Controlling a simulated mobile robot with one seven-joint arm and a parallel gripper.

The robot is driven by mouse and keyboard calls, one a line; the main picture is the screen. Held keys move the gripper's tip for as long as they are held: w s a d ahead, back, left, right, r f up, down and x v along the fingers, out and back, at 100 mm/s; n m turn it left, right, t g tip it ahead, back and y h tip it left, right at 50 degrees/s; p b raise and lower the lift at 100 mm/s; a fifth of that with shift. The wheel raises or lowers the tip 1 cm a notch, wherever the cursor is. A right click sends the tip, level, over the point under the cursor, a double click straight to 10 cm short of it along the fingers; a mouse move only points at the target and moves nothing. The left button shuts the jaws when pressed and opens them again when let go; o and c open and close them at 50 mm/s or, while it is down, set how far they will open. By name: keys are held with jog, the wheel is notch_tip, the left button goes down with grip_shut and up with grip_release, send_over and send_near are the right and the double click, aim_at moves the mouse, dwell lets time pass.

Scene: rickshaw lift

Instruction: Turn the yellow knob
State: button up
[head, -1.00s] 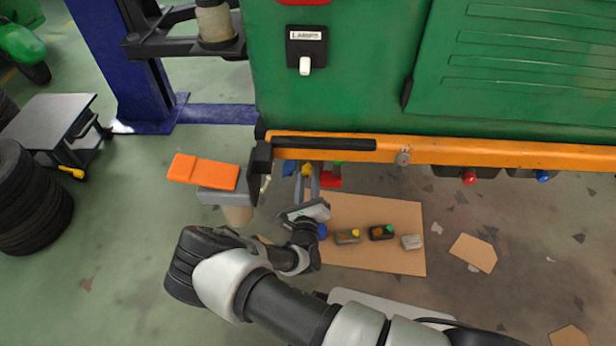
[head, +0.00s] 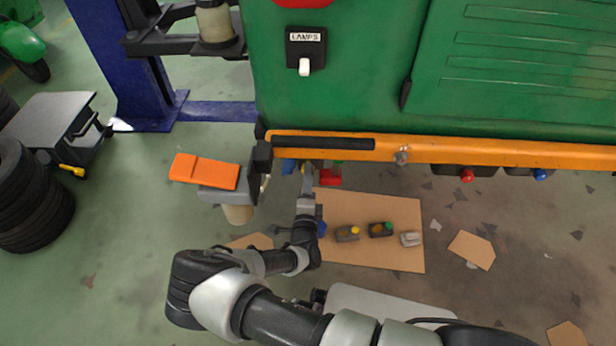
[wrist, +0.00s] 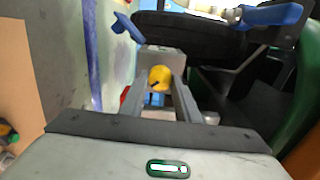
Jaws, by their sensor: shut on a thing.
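The yellow knob (wrist: 159,77) shows in the wrist view between my two fingers, in front of a grey block. It has a dark slit-like mark low on its face. My gripper (wrist: 160,97) is shut on it, with one finger along each side. In the head view my gripper (head: 308,183) reaches under the orange bar, and the knob is mostly hidden there by the fingers and the bar.
The orange bar (head: 500,153) of the green vehicle (head: 360,90) runs just above my gripper. A blue handle (wrist: 268,15) is at upper right in the wrist view. Cardboard (head: 372,258) with small containers lies on the floor. An orange pad (head: 205,171) is at left.

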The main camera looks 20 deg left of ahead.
jog(key=n, duration=0.8)
jog(key=shift+n+b, duration=0.3)
jog(key=shift+b, duration=0.1)
jog(key=shift+n, duration=0.3)
jog(key=o, duration=1)
jog(key=shift+o, duration=0.2)
jog(key=shift+s+r, duration=0.1)
jog(key=shift+s, duration=0.05)
jog(key=p+v, duration=0.3)
jog(key=v, duration=1.4)
